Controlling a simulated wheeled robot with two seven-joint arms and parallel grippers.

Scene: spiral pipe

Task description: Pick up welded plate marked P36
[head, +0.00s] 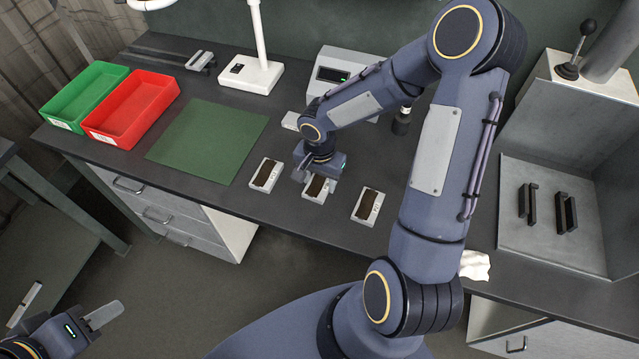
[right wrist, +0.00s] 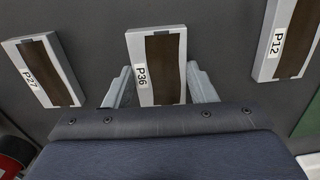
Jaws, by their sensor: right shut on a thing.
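The welded plate marked P36 (right wrist: 158,66) is a pale block with a brown strip, in the middle of the right wrist view. My right gripper (right wrist: 160,92) is shut on it, one finger along each side. In the head view the P36 plate (head: 317,190) lies on the dark bench, partly hidden by my right gripper (head: 312,181). My left gripper (head: 103,315) is low at the left, away from the plates; the gap between its fingers does not show.
Plate P27 (right wrist: 44,72) and plate P12 (right wrist: 289,38) lie on either side of P36. A green mat (head: 208,141), a red bin (head: 130,110) and a green bin (head: 84,97) are at the left. A grey box (head: 345,75) stands behind.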

